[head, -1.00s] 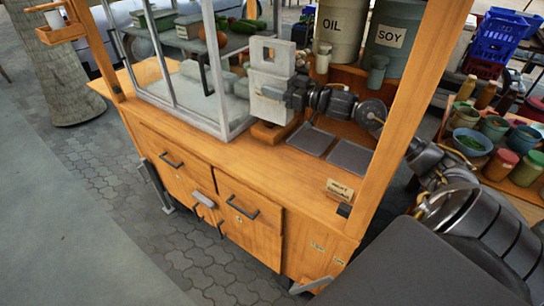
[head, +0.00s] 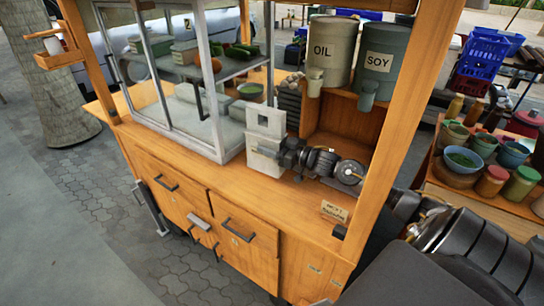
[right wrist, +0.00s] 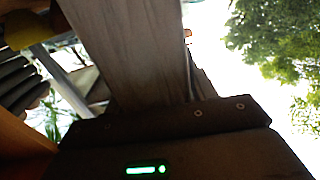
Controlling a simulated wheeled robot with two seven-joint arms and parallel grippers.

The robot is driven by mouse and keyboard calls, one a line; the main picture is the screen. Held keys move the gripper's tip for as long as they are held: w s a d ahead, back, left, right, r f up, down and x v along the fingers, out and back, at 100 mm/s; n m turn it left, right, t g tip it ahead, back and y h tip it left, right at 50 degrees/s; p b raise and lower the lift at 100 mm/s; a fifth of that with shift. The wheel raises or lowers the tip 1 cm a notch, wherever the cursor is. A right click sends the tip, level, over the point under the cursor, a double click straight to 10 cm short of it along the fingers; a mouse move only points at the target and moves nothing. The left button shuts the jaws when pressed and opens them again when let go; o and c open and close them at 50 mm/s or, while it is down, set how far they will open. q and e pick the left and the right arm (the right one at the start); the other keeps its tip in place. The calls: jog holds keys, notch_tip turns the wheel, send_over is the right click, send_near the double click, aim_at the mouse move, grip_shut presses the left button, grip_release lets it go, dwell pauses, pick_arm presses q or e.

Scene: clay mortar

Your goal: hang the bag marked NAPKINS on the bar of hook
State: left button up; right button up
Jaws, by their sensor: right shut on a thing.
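My right gripper (head: 289,155) reaches in from the right over the cart counter in the head view. It is shut on a pale grey-white bag (head: 265,122) with a square opening near its top. The bag is upright, beside the glass case; I cannot tell whether its bottom touches the counter. No NAPKINS lettering is readable on the side I see. In the right wrist view a broad greyish slab (right wrist: 130,50) rises above my dark gripper body; I cannot tell whether it is the bag. I cannot pick out the hook bar. My left gripper is not in view.
The glass case (head: 190,95) stands left of the bag. OIL (head: 332,58) and SOY (head: 380,62) cans stand on a shelf behind my right arm. A wooden post (head: 405,120) rises at the right. A small sign (head: 333,211) stands at the counter's front right.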

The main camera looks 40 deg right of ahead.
jog(key=shift+f+p, duration=0.6)
jog(key=shift+f, duration=1.9)
jog(key=shift+f, duration=0.15)
jog(key=o, duration=1.3)
jog(key=shift+f, duration=0.1)
